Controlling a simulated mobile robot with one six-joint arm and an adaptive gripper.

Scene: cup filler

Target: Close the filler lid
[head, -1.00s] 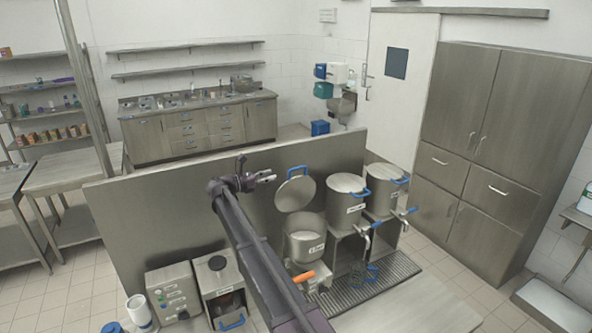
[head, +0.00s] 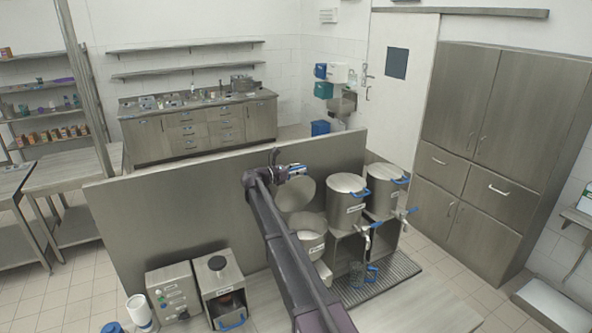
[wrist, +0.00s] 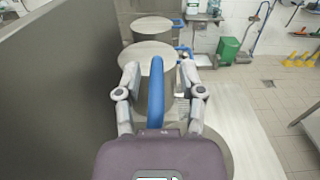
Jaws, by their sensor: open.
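The filler lid (head: 295,196) stands raised and tilted at the back of the open steel filler pot (head: 310,246), partly hidden by my arm. My gripper (head: 287,172) is at the lid's upper edge, by its blue handle (head: 297,168). In the wrist view, my gripper (wrist: 159,72) is open, with one finger on each side of the blue handle (wrist: 156,92). Gaps show between the handle and both fingers. Whether anything touches cannot be told.
Two lidded steel pots with taps, a nearer one (head: 346,205) and a farther one (head: 384,190), stand right of the filler. A steel partition (head: 150,215) runs behind. Control boxes (head: 175,290) stand left.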

